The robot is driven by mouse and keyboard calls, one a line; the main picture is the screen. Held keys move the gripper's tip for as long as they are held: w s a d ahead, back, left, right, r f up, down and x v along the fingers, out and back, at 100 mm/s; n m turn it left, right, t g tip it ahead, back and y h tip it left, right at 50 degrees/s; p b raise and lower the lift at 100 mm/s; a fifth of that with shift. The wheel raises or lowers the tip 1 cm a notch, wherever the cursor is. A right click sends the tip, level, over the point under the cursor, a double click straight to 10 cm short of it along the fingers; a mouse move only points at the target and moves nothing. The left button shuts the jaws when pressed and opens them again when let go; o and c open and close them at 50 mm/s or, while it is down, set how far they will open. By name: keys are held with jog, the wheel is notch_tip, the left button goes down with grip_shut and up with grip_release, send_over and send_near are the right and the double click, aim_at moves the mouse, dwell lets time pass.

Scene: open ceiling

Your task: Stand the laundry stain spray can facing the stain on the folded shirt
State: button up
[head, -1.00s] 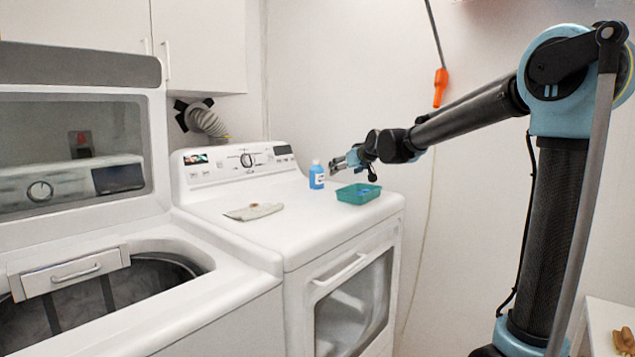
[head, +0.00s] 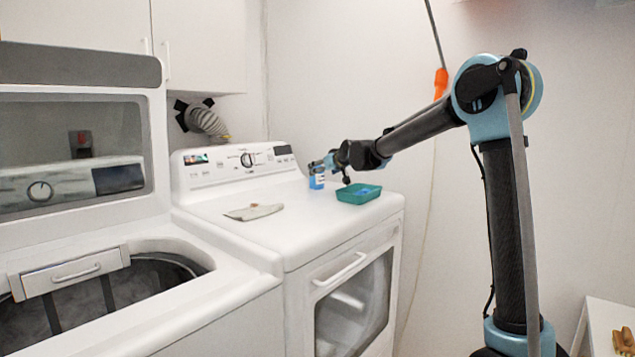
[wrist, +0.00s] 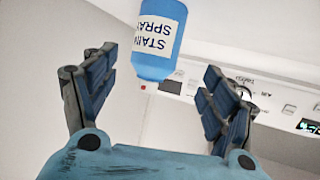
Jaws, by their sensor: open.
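The stain spray can (head: 316,182) is blue with a white label and stands at the back of the dryer top. It also shows in the wrist view (wrist: 158,60), upside down in the picture, with the "STAIN SPRAY" label toward the camera. My gripper (head: 322,164) is at the can's upper part. In the wrist view my gripper (wrist: 158,68) has its fingers spread on either side of the can, with gaps on both sides. The folded shirt (head: 254,212) lies flat on the dryer top, left and in front of the can. I cannot make out its stain clearly.
A teal tray (head: 346,198) with something blue inside stands right of the can, near the dryer's right edge. The dryer's control panel (head: 235,163) rises behind. The open washer (head: 150,255) is at left. The dryer top between shirt and tray is clear.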

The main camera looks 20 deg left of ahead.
aim_at(317, 177)
jog(key=shift+x, duration=1.5)
jog(key=shift+w+d+x, duration=0.15)
jog(key=shift+x, duration=0.8)
jog(key=shift+w+d+x, duration=0.15)
jog(key=shift+w+x, duration=0.05)
jog(key=shift+x, duration=0.8)
jog(key=shift+w+a+f, duration=0.25)
jog(key=shift+w+a, duration=0.2)
jog(key=c, duration=1.5)
